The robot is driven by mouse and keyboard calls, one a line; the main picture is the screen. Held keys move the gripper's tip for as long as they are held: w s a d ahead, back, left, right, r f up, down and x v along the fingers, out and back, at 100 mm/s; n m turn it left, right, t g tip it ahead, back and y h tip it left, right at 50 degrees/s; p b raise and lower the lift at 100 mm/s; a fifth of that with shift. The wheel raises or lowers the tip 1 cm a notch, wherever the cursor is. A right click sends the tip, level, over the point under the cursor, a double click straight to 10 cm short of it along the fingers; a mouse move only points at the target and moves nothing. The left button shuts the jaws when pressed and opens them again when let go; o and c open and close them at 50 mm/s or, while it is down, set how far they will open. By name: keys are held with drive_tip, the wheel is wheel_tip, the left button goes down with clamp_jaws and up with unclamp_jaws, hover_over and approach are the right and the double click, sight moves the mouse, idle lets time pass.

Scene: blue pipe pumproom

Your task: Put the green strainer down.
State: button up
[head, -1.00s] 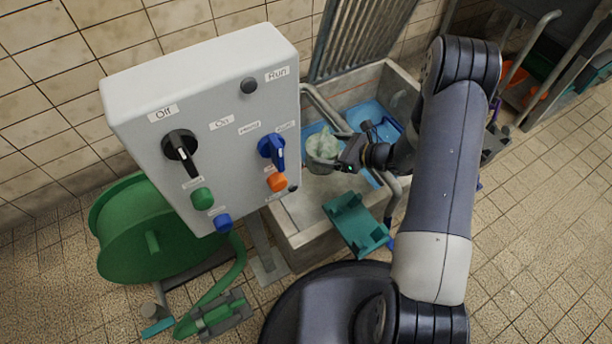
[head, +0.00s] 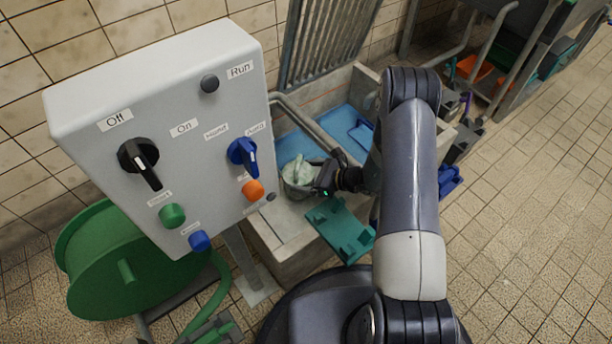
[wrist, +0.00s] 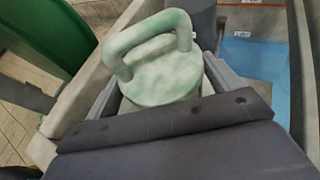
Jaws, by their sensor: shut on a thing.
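The green strainer (head: 297,172) is a pale, mottled green and white piece with a bent loop handle. In the wrist view the strainer (wrist: 165,78) stands handle up between the two fingers. My gripper (head: 313,180) is shut on it, with a finger at each side of its body. It is at the concrete trough (head: 283,236), near the front wall and behind the control box's right edge. The strainer's underside is hidden, so I cannot tell whether it touches anything below.
A teal tray-like part (head: 340,230) sits at the trough's front, close below my gripper. A grey control box (head: 160,130) with knobs and buttons stands at the left. A green hose reel (head: 120,265) is below it. Blue surface (wrist: 258,62) shows in the trough.

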drive_tip(key=shift+f, duration=0.1)
drive_tip(key=o, duration=0.9)
drive_tip(key=shift+r, duration=0.2)
drive_tip(key=p+v, duration=0.3)
drive_tip(key=v, duration=0.9)
